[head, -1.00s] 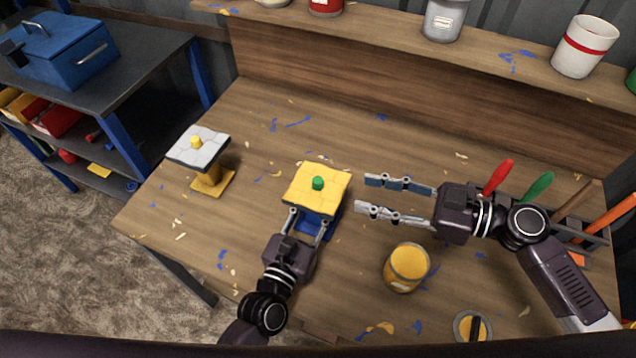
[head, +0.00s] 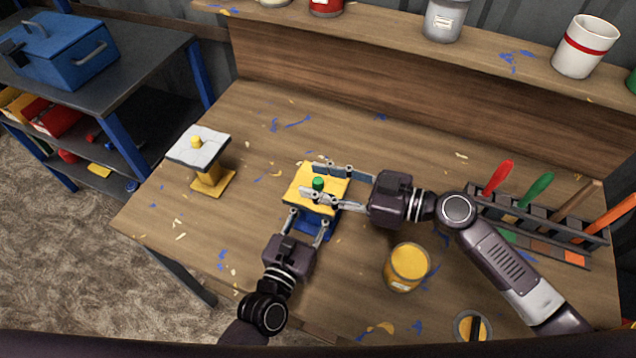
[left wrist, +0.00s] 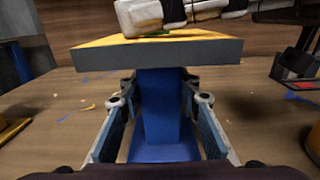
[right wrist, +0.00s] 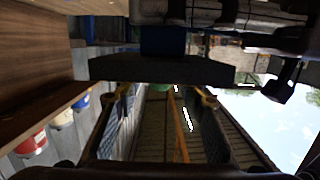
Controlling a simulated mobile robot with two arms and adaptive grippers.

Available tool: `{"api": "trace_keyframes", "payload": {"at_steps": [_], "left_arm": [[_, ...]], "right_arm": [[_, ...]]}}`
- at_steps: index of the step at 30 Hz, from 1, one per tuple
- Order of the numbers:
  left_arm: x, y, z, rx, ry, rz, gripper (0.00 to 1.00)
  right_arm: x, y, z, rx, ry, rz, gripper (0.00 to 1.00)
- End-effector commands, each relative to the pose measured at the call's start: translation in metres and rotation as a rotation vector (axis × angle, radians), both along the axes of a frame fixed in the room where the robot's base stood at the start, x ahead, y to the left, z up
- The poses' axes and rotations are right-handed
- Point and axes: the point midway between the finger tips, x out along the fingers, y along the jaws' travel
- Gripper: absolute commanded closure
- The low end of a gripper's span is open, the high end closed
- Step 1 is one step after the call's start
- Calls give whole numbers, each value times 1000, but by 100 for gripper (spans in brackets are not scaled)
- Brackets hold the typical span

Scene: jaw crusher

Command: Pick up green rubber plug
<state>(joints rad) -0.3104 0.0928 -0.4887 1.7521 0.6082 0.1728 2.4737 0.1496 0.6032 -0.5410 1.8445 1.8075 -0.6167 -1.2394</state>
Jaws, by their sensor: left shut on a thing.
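The green rubber plug (head: 318,183) stands on the yellow-topped plate (head: 303,197) of a blue stand (head: 314,226). My left gripper (head: 307,221) is shut on the stand's blue post, which shows between its fingers in the left wrist view (left wrist: 162,105). My right gripper (head: 314,179) is open, with one finger on the far side of the plug and one on the near side. In the right wrist view the plate's dark edge (right wrist: 160,70) crosses in front of the fingers, and only a sliver of green (right wrist: 160,88) shows.
A yellow stand with a grey top and yellow plug (head: 196,142) is at the left. A jar of yellow paint (head: 407,267) stands near my right arm. A rack of colored-handled tools (head: 540,225) is at the right. Bare table lies between the two stands.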

Motion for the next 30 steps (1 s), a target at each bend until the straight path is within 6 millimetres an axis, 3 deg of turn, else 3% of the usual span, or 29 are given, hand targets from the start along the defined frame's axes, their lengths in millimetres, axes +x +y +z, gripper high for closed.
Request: {"api": "trace_keyframes", "payload": {"at_steps": [8, 17, 30], "left_arm": [[0, 1, -1, 0, 1, 1, 100], [0, 1, -1, 0, 1, 1, 100], [0, 1, -1, 0, 1, 1, 100]], "right_arm": [[2, 4, -1, -2, 0, 0, 62], [2, 3, -1, -1, 0, 0, 94], [2, 3, 6, -2, -2, 0, 95]]}}
